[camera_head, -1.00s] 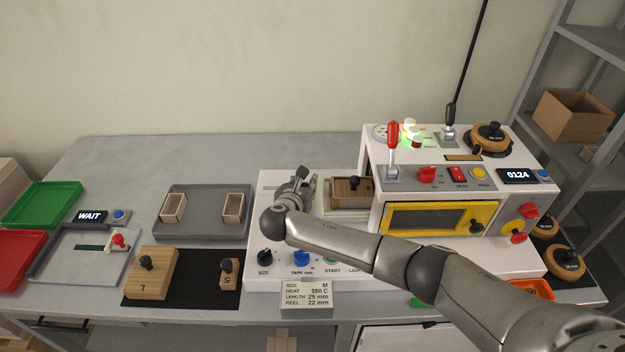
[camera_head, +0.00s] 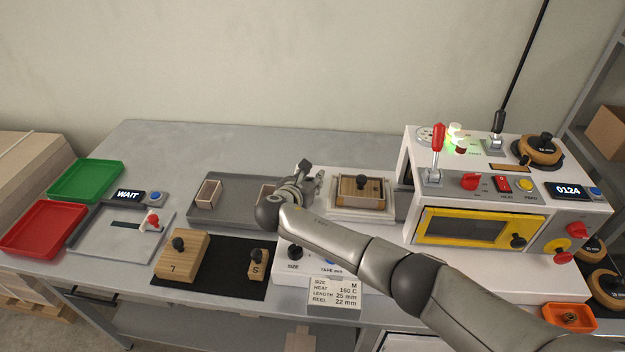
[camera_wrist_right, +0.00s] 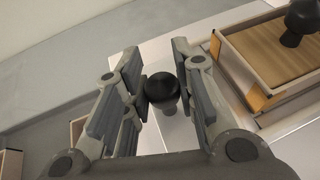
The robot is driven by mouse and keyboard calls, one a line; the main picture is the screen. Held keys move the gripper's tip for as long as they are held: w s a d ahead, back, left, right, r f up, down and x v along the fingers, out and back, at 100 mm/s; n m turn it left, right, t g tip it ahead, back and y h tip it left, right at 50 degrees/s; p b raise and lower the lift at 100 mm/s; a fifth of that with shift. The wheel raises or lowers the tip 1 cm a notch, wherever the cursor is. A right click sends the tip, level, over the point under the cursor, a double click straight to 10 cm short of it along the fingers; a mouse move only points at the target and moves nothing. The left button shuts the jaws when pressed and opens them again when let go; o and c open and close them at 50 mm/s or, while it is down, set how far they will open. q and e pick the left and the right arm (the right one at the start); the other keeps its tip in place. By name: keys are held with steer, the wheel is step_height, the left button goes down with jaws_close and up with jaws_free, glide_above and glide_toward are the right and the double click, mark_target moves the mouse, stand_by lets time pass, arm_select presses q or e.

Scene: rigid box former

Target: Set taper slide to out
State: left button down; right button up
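The taper slide seems to be the white slide plate (camera_head: 390,207) left of the oven. It carries a wooden block (camera_head: 361,203) with a black knob inside a light box frame. In the right wrist view, a round black handle knob (camera_wrist_right: 162,88) on a short post stands between the fingers of my right gripper (camera_wrist_right: 164,85). The knob fills the gap, with a finger against each side. In the head view my right gripper (camera_head: 308,178) is just left of the slide and hides this handle. My left gripper is out of view.
The white oven unit (camera_head: 515,253) with a yellow-framed door stands to the right, with a red lever (camera_head: 437,150) on top. A grey tray (camera_head: 228,209) with small boxes lies left of my gripper. A sign (camera_head: 334,293) stands in front.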

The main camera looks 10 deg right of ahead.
steer(key=o, duration=0.5)
steer(key=shift+a, duration=0.15)
steer(key=v, duration=1.2)
